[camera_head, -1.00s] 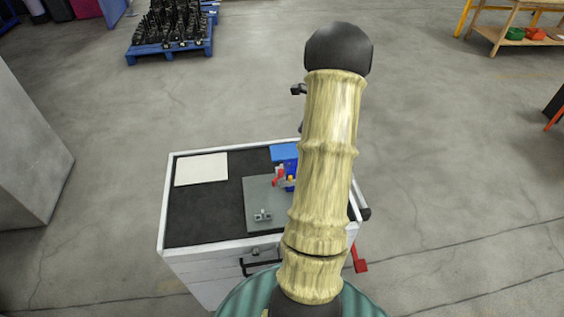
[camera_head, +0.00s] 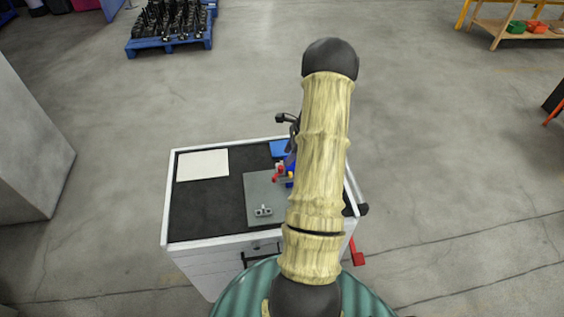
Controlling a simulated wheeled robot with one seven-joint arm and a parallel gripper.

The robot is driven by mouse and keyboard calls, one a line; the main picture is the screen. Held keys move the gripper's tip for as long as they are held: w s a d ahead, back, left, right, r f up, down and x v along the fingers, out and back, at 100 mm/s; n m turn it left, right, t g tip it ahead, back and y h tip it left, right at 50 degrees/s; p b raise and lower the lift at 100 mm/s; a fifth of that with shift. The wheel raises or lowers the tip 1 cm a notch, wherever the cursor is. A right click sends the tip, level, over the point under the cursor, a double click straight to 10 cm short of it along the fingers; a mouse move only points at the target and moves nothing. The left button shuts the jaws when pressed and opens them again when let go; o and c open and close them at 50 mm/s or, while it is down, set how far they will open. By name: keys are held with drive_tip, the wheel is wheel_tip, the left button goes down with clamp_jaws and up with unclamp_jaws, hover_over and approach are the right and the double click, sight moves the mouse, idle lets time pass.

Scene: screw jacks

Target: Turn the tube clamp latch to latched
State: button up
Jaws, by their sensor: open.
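A grey plate (camera_head: 258,190) lies on the dark top of a white workshop cart and carries small fixtures. A red handle-like part (camera_head: 279,171) stands near its back right, beside a blue part partly hidden by my arm. A small grey metal fitting (camera_head: 263,211) sits near the plate's front. The parts are too small to tell which is the tube clamp latch or how it is turned. My gripper (camera_head: 291,158) shows only as a dark edge left of my arm, above the red and blue parts. Its fingertips are hidden, and I cannot see any contact.
A white sheet (camera_head: 203,165) lies at the cart's back left, and a blue box (camera_head: 279,149) at the back edge. The cart's dark top (camera_head: 205,213) is clear at the front left. A blue pallet (camera_head: 170,46) with black parts stands far behind.

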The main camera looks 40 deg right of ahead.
sight(281, 167)
drive_tip(key=p+x, duration=0.1)
drive_tip(key=x, duration=0.5)
drive_tip(key=shift+w+a+f+p, duration=0.1)
drive_tip(key=shift+f+p, duration=0.2)
drive_tip(key=shift+p, duration=0.1)
clamp_jaws()
